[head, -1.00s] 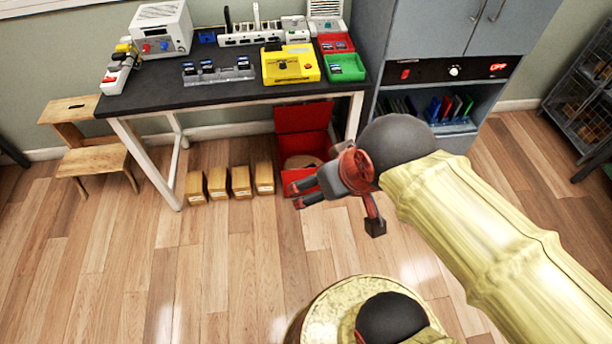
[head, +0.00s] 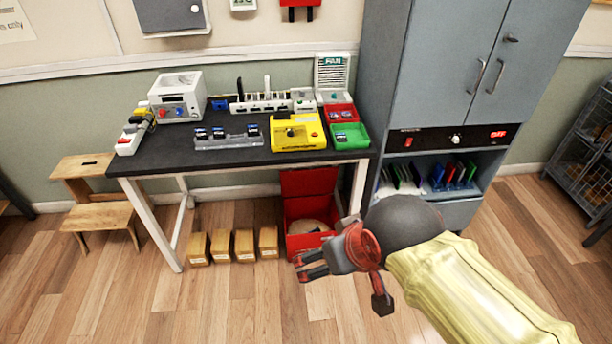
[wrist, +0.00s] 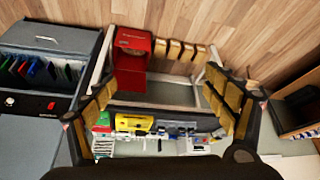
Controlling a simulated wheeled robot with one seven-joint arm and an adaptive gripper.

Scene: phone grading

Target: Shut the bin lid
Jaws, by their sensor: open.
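The red bin (head: 304,240) stands on the floor under the right end of the workbench. Its red lid (head: 308,182) is up, standing at the back of the bin, and something pale lies inside. The bin also shows in the wrist view (wrist: 131,80), near the top centre. My gripper (head: 298,266) is open and empty in front of the bin in the head view, apart from the lid. Its two fingers show at the left and right of the wrist view (wrist: 165,105). My gripper hides part of the bin's lower front.
The black workbench (head: 180,156) stands above the bin, with a white leg (head: 357,187) close to its right. Several small wooden boxes (head: 220,246) stand left of the bin. A grey cabinet (head: 440,70) is at the right. The floor in front is clear.

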